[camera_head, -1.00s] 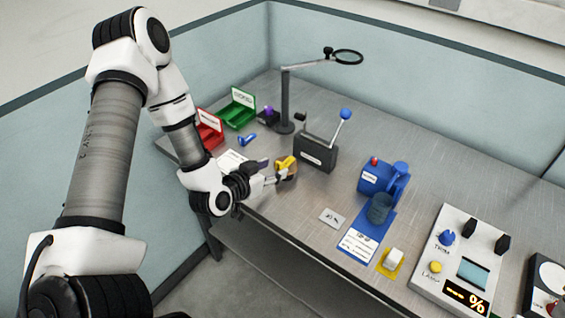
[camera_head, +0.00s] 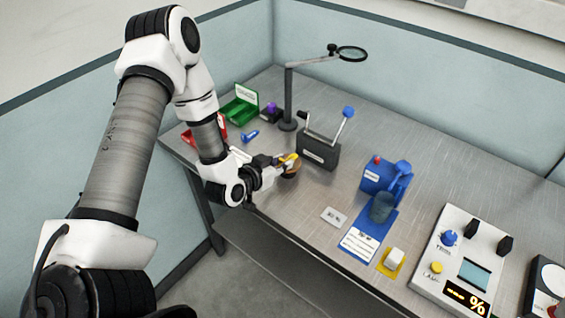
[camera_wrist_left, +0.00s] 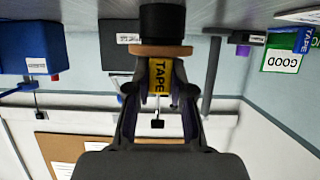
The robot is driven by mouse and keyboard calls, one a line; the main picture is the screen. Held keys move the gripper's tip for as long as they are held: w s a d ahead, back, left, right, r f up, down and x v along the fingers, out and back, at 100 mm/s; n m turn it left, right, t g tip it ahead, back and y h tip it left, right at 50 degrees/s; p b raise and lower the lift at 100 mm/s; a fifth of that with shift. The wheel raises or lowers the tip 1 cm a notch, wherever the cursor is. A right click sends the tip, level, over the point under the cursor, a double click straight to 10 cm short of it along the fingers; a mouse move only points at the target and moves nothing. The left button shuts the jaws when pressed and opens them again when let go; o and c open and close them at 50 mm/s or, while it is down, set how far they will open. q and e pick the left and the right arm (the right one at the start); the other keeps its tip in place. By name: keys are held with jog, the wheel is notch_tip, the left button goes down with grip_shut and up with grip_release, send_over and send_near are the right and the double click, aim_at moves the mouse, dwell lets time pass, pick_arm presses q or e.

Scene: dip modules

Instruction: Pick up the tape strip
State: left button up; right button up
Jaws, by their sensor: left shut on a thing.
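The yellow tape strip (camera_head: 291,158), marked TAPE, shows at a tan round piece (camera_head: 290,170) near the table's left front edge. In the left wrist view, which is upside down, the yellow strip (camera_wrist_left: 159,75) is between my fingertips, beside a tan disc (camera_wrist_left: 160,50) and a black cylinder (camera_wrist_left: 164,22). My left gripper (camera_head: 283,167) is shut on the yellow strip. I cannot tell whether the strip is clear of the tan disc. My right gripper is not in view.
A dark box with a blue-knobbed lever (camera_head: 318,150) stands just behind. The magnifier stand (camera_head: 288,95), green bin (camera_head: 240,106) and a blue tape piece (camera_head: 250,136) are farther back. A blue device (camera_head: 378,177) stands right. A small white card (camera_head: 333,217) lies in front.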

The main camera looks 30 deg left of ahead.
pick_arm(q)
jog(key=shift+w+r, duration=0.1)
jog(key=shift+r, duration=0.5)
jog(key=d+p+v, duration=0.1)
jog(key=p+v, duration=0.4)
jog(key=v, duration=0.7)
jog(key=shift+f, duration=0.2)
jog(key=s+p, duration=0.3)
jog(key=s, duration=0.1)
jog(key=shift+s+d+f, duration=0.1)
jog(key=shift+s+d, duration=0.05)
jog(key=shift+s+f+p, duration=0.2)
jog(key=shift+s+p, duration=0.1)
jog(key=shift+s, duration=0.15)
jog(key=shift+w, duration=0.1)
dwell(1.3)
